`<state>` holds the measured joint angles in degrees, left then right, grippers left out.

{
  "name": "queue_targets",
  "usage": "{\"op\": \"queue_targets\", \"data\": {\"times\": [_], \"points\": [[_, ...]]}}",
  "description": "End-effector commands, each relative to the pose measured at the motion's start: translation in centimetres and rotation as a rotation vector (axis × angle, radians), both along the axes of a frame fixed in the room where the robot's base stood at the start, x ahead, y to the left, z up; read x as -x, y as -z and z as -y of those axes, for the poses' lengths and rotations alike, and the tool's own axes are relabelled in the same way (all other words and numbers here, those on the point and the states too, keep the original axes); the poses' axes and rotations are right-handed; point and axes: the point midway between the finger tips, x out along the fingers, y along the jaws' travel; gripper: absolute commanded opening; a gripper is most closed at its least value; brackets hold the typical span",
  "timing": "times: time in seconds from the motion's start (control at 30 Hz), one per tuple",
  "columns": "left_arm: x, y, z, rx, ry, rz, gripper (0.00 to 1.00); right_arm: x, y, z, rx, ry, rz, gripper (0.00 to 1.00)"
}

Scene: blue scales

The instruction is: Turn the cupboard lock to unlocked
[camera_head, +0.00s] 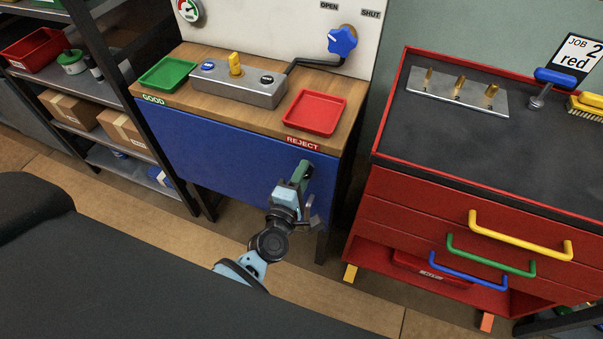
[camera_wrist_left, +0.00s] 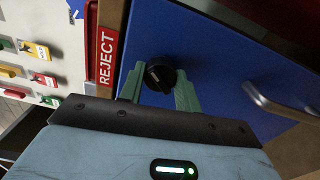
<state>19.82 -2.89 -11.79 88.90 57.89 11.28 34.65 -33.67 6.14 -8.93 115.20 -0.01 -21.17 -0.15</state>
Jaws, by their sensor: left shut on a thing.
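The blue cupboard door (camera_head: 225,150) is below the wooden bench top, and it fills much of the left wrist view (camera_wrist_left: 225,50). The lock is a round black knob (camera_wrist_left: 160,75) on this door, near the red REJECT label. My left gripper (camera_head: 304,168) reaches the door's upper right part. In the left wrist view its green fingers stand on both sides of the knob, shut on it. The knob is hidden by the gripper in the head view. I cannot read which way the lock points. My right gripper is not in view.
A metal bar handle (camera_wrist_left: 285,105) sticks out from the door beside the lock. On the bench are a green tray (camera_head: 167,74), a red tray (camera_head: 315,112) and a grey fixture (camera_head: 235,84). A red drawer cabinet (camera_head: 400,195) stands to the right, shelves to the left.

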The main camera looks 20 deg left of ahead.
Motion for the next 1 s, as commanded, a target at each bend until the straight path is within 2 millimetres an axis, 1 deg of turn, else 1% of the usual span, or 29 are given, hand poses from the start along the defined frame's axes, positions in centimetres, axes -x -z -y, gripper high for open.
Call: {"op": "queue_targets", "data": {"times": [0.03,0.2,0.6,0.8,1.0], "points": [[-0.1,-0.3,0.0,-0.047,0.000,0.004,0.11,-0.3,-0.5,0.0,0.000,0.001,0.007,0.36],[-0.1,-0.3,0.0,-0.208,0.001,0.009,0.11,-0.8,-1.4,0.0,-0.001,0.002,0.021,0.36],[-0.1,-0.3,0.0,-0.578,-0.001,0.021,0.11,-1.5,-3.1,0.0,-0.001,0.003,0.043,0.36],[0.0,-0.3,0.0,-0.727,-0.001,0.026,0.11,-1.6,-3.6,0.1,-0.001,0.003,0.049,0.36],[0.0,-0.2,0.1,-0.830,-0.001,0.029,0.11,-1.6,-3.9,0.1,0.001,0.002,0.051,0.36]]}}
